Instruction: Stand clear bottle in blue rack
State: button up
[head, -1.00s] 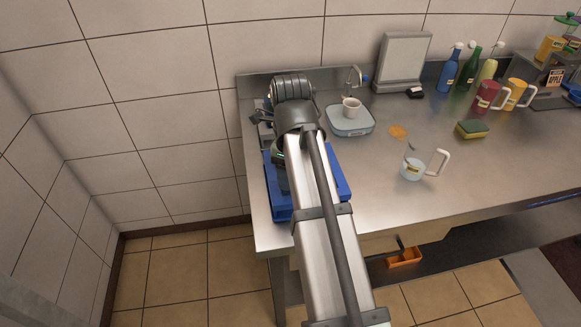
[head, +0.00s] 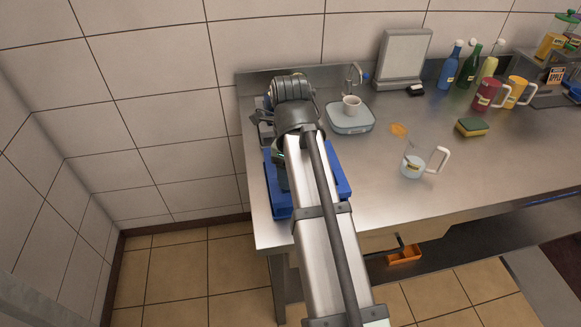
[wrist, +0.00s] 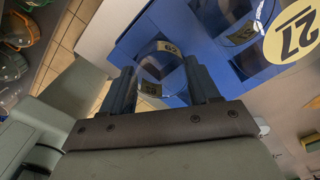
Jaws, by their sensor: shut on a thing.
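In the wrist view my gripper (wrist: 158,66) has its two dark fingers on either side of a clear round-walled bottle (wrist: 162,72) with small tan labels, and is shut on it. The bottle overlaps the blue rack (wrist: 150,30) in this view. I cannot tell whether its base rests in a compartment or hangs above it. In the head view the blue rack (head: 280,206) is at the table's left end, partly under my arm. My arm hides the gripper and the held bottle there.
Another clear labelled item (wrist: 243,31) shows in the rack near a yellow 27 label (wrist: 290,32). A clear jug (head: 413,163) and sponge (head: 471,127) are further right. A wall rises behind the table.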

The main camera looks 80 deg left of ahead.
jog(key=shift+f, duration=0.25)
jog(key=o, duration=1.3)
jog(key=shift+o, duration=0.2)
jog(key=shift+r, duration=0.1)
jog(key=shift+r, duration=4.45)
